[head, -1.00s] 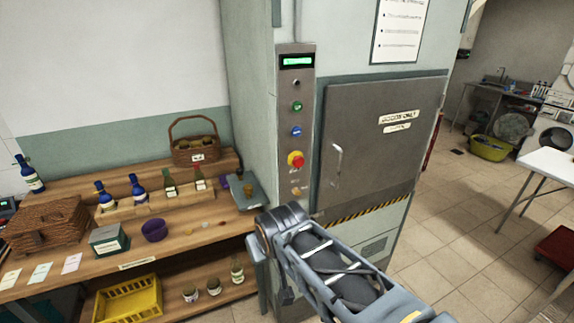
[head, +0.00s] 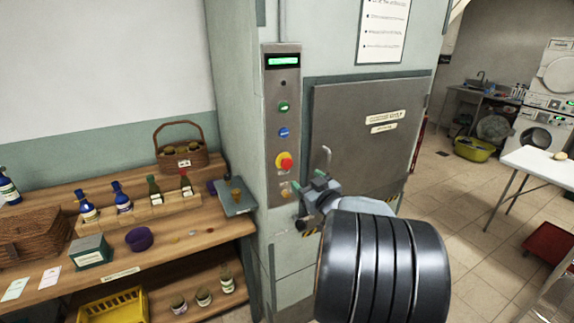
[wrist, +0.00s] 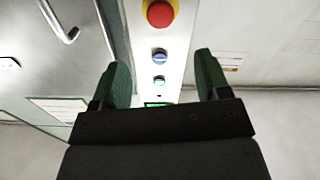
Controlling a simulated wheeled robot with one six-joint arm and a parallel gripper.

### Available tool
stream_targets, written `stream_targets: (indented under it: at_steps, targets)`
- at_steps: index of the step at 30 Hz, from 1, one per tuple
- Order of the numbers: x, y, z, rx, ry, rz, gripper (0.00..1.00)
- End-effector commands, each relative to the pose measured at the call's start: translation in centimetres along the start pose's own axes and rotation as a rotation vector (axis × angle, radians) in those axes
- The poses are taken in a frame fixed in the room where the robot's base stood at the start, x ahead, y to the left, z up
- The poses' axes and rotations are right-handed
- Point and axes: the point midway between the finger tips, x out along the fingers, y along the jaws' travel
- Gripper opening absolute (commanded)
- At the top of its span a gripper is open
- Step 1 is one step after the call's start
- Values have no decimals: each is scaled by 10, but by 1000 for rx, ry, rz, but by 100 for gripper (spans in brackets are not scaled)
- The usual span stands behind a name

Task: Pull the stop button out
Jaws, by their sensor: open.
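The red stop button (head: 285,163) with its yellow collar sits low on the grey control panel (head: 284,70) of the goods lift. My gripper (head: 309,182) is open and empty, just below and to the right of the button in the head view, apart from it. In the wrist view the panel appears upside down. The red button (wrist: 160,13) is at the top edge, partly cut off, beyond the two green fingertips (wrist: 162,66). I cannot tell the exact distance between the fingertips and the panel.
A green button (head: 283,106) and a blue button (head: 283,132) sit above the stop button. The lift door (head: 350,140) with its handle is close on the right. A wooden bench (head: 180,232) with bottles, baskets and a scale (head: 236,197) stands left.

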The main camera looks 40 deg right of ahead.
Motion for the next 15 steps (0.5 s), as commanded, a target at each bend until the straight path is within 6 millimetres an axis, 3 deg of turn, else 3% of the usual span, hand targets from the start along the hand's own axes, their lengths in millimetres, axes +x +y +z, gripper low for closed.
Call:
stream_targets:
  at_steps: [15]
  targets:
    - [94,-1,-2,0,0,-4,69]
